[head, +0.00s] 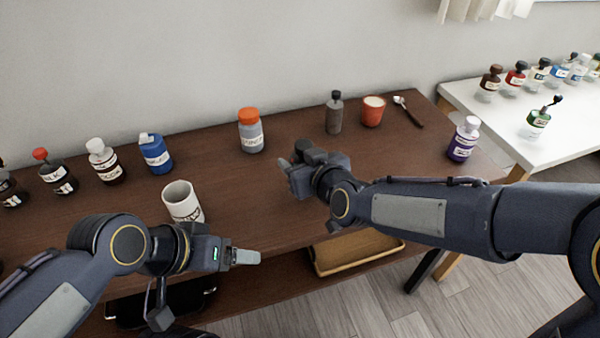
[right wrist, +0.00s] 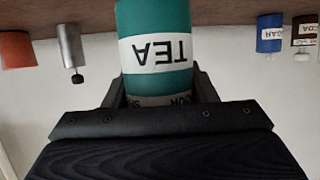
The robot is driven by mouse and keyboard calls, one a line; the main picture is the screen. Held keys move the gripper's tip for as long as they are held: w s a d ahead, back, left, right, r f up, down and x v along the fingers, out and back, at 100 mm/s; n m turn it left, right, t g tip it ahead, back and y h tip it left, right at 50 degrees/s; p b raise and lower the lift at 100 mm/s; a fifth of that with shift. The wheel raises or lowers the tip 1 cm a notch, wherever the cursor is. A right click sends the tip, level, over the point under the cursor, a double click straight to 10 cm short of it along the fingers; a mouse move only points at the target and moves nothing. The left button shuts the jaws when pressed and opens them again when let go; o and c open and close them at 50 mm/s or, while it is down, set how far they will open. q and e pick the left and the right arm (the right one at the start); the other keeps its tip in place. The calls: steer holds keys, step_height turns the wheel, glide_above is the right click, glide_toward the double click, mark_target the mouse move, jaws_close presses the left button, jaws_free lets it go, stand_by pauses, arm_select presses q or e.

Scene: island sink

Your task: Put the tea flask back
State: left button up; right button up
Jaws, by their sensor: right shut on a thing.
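The tea flask (right wrist: 155,18) is a teal cylinder with a white TEA label, seen upside down in the right wrist view. My right gripper (right wrist: 160,98) is shut on it, one finger on each side. In the head view my right gripper (head: 292,168) is over the middle of the brown table, and I cannot make out the flask there. My left gripper (head: 245,257) is at the table's front edge, right of a white mug; its fingers show side-on, so their opening is unclear.
The brown table (head: 240,205) holds a white mug (head: 182,202), an orange-capped jar (head: 250,130), a blue jar (head: 156,153), a grey bottle (head: 334,113), a red cup (head: 373,111) and a purple jar (head: 462,140). A white table (head: 510,130) with several jars stands at right.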

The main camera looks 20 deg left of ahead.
step_height(320, 180, down, 3)
steer(key=shift+w+a+f+b, duration=0.1)
steer(key=shift+f+b, duration=0.1)
steer(key=shift+b, duration=0.15)
steer(key=shift+f, duration=0.2)
steer(key=o, duration=1)
steer(key=shift+o, duration=0.2)
steer(key=shift+r, duration=0.15)
steer(key=shift+r, duration=0.25)
steer(key=p+v, duration=0.1)
steer(key=v, duration=1.1)
steer(key=shift+f, duration=0.15)
